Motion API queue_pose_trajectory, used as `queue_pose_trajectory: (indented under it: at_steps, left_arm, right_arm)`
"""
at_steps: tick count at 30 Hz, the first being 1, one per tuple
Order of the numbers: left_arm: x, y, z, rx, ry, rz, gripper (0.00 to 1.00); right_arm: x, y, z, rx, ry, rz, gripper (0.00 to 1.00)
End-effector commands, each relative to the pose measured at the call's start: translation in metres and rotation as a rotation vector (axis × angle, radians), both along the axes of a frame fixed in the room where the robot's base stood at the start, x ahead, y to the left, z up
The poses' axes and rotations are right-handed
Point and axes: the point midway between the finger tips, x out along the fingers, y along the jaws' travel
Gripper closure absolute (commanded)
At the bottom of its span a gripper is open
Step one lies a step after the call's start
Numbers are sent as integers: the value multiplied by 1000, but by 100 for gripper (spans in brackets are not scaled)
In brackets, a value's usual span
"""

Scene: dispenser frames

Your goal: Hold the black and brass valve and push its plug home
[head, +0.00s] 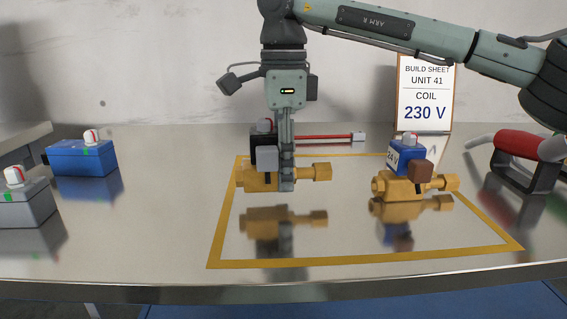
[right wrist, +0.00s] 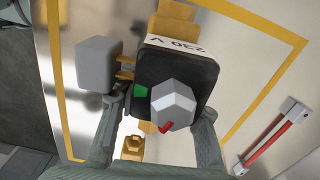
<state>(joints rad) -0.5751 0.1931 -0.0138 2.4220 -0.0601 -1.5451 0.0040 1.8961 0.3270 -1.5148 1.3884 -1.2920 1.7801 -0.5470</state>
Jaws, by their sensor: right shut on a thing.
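The black and brass valve has a black coil (right wrist: 178,75) labelled 230 V in the right wrist view and a brass body (head: 258,179) in the head view. My right gripper (head: 287,186) points down and is shut on this valve, its fingers either side of the coil. A gap shows between the brass body and its reflection, so it seems held a little above the table. The grey plug (right wrist: 98,65) is at the coil's side; brass pins (right wrist: 125,68) show in the gap between them. It also shows in the head view (head: 268,159). My left gripper is not in view.
A second brass valve with a blue 24 V coil (head: 406,153) and brown plug stands right, inside the yellow outline (head: 365,262). Blue (head: 82,158) and grey (head: 25,208) blocks are left.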

Motion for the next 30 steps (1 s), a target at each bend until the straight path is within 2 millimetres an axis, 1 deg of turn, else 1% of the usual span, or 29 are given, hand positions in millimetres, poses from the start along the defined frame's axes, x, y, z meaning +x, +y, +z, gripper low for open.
queue_pose_trajectory:
  at_steps: [16, 30]
  left_arm:
    - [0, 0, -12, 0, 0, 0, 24]
    - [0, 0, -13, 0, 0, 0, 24]
  right_arm:
    - [0, 0, -21, 2, -1, 0, 100]
    - [0, 0, -24, 0, 0, 0, 100]
